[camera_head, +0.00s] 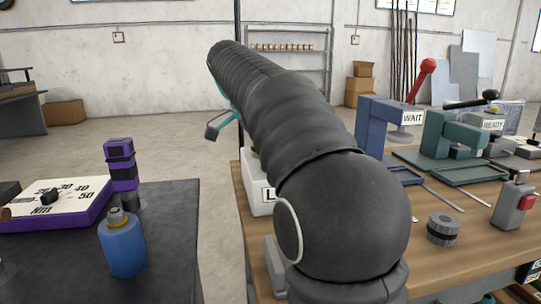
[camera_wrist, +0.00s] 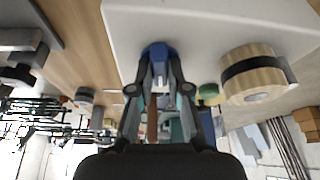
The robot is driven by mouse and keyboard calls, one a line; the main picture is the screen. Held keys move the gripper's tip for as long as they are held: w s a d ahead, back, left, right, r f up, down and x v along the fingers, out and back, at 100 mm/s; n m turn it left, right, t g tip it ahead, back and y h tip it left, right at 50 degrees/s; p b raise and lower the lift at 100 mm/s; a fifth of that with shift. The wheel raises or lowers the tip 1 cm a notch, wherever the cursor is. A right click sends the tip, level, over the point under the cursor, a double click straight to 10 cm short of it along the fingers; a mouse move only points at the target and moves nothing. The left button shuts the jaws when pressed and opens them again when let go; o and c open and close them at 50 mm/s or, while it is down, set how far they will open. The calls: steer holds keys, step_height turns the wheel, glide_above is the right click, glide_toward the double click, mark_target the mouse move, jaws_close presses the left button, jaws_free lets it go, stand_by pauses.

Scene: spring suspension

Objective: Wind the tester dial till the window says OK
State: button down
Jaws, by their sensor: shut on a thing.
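In the wrist view my gripper (camera_wrist: 160,62) is shut on a small blue part (camera_wrist: 157,50), which looks like the tester dial. It stands at the edge of a broad white surface, which looks like the tester (camera_wrist: 215,25). In the head view a white box (camera_head: 257,203), likely the tester, stands at the left end of the wooden bench. A label beginning with "L" shows at its lower edge; my arm covers the rest. I cannot read a full word in its window.
A tan roll with a dark band (camera_wrist: 255,75) is right of my gripper in the wrist view. A blue press marked WAIT (camera_head: 378,125) and a green press marked READY (camera_head: 440,135) stand on the bench. A dark table (camera_head: 170,220) is left, across a floor gap.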

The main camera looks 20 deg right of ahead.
steer(key=shift+m+g, duration=0.5)
steer(key=shift+m, duration=0.7)
steer(key=c, duration=1.1)
jaws_free()
steer(key=shift+w+a+r, duration=0.15)
steer(key=shift+a+r, duration=0.15)
steer(key=shift+r, duration=0.3)
steer(key=w+a, duration=0.1)
steer(key=a, duration=0.2)
steer(key=w+a, duration=0.1)
steer(key=a, duration=0.3)
steer(key=w+a, duration=0.1)
steer(key=a, duration=0.3)
steer(key=shift+w+a+f, duration=0.1)
steer(key=shift+w+a, duration=0.05)
steer(key=shift+a, duration=0.05)
